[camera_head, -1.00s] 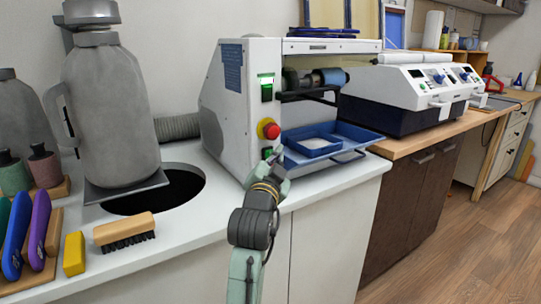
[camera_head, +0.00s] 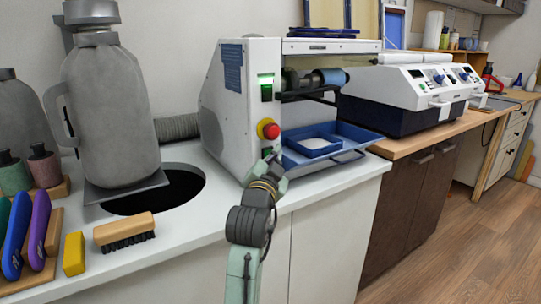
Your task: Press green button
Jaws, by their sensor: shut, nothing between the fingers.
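The white machine (camera_head: 237,125) stands on the white counter. On its front panel are a lit green indicator (camera_head: 265,80) with a dark switch (camera_head: 266,94) below it, and a red knob on a yellow ring (camera_head: 268,129). Low on the panel, under the red knob, a small green button (camera_head: 266,151) shows partly, next to my fingertips. My gripper (camera_head: 272,156) is shut and empty, with its tips close in front of the lower panel. I cannot tell whether they touch the green button.
A blue tray (camera_head: 359,134) juts out just right of my gripper. A grey jug (camera_head: 112,115) stands left, by a dark round hole (camera_head: 190,187) in the counter. A wooden brush (camera_head: 124,229) and a yellow block (camera_head: 74,254) lie at the front left. The counter's front edge runs under my arm.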

